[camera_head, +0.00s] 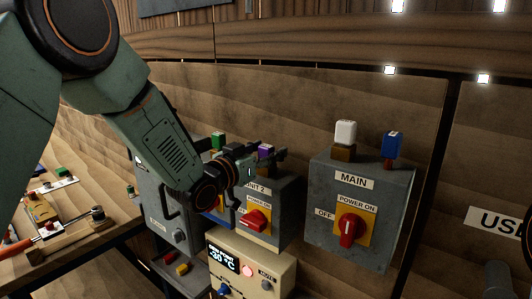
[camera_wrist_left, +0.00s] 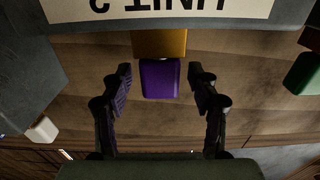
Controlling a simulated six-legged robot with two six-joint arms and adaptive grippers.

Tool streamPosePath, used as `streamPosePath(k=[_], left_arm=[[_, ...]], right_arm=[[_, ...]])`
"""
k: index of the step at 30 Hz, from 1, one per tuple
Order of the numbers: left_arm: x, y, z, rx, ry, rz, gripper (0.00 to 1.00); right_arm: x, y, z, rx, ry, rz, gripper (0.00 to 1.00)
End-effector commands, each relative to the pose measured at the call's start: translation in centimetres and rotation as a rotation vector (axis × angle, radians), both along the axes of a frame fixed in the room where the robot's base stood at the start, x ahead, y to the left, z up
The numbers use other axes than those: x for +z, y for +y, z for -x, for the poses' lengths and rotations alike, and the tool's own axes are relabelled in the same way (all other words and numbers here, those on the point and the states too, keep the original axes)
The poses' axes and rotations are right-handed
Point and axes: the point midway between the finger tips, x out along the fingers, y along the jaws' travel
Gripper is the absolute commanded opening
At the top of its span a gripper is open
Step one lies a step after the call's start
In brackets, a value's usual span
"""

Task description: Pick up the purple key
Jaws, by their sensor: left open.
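The purple key (camera_head: 266,149) stands upright on top of the grey UNIT 2 box (camera_head: 285,205), partly hidden by my left gripper (camera_head: 270,159) in the head view. In the left wrist view, which shows the box upside down, the purple key (camera_wrist_left: 160,79) sits on a yellow-brown base (camera_wrist_left: 159,43). My left gripper (camera_wrist_left: 159,82) is open, with one finger on each side of the key and a gap on both sides. Nothing is held.
The MAIN box (camera_head: 350,215) stands to the right, with a white key (camera_head: 345,133) and a blue key (camera_head: 392,145) on top. A green key (camera_head: 217,140) is to the left. A temperature display box (camera_head: 250,268) is below. A wooden wall is behind.

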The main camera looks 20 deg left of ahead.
Motion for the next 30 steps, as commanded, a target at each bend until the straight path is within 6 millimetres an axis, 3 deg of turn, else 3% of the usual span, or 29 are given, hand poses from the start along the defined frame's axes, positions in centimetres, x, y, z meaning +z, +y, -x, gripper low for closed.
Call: streamPosePath(k=[5, 25, 30], left_arm=[[-0.08, 0.0, -0.03, 0.0, 0.0, 0.0, 0.59], [-0.17, 0.03, 0.01, 0.001, 0.003, -0.001, 0.02], [-0.22, 0.02, 0.02, 0.0, 0.004, 0.0, 0.01]], right_arm=[[-0.07, 0.0, -0.02, 0.0, -0.001, 0.0, 0.4], [-0.07, 0.0, -0.03, 0.0, -0.001, 0.0, 0.4], [-0.08, 0.0, -0.03, 0.0, -0.001, 0.0, 0.4]])
